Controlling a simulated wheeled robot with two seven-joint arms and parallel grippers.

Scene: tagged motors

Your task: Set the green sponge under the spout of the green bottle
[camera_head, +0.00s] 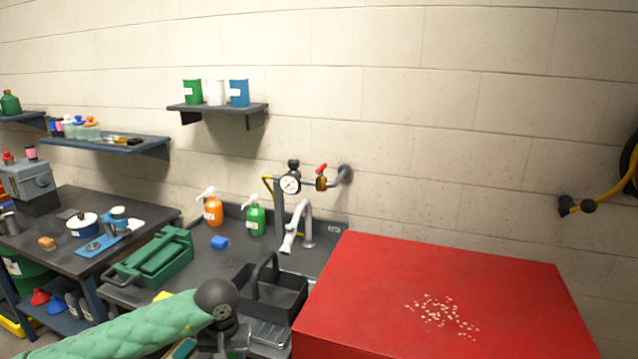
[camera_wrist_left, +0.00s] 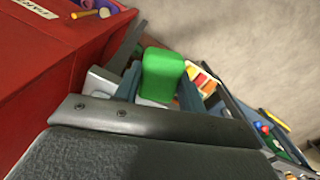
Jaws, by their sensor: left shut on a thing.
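The green bottle (camera_head: 255,218) stands upright on the dark counter by the wall, with a white pump top whose spout points left. My left gripper (camera_head: 228,345) is low in the head view, in front of the counter and well apart from the bottle. In the left wrist view the green sponge (camera_wrist_left: 162,75) sits between the fingers of my left gripper (camera_wrist_left: 160,92), which is shut on it. I cannot make out the sponge clearly in the head view. My right gripper is not in view.
An orange bottle (camera_head: 212,210) and a blue sponge (camera_head: 219,242) are left of the green bottle. A faucet (camera_head: 300,228) is to its right. A black caddy (camera_head: 273,297), a green toolbox (camera_head: 155,257) and a red cabinet (camera_head: 440,270) surround the counter's front.

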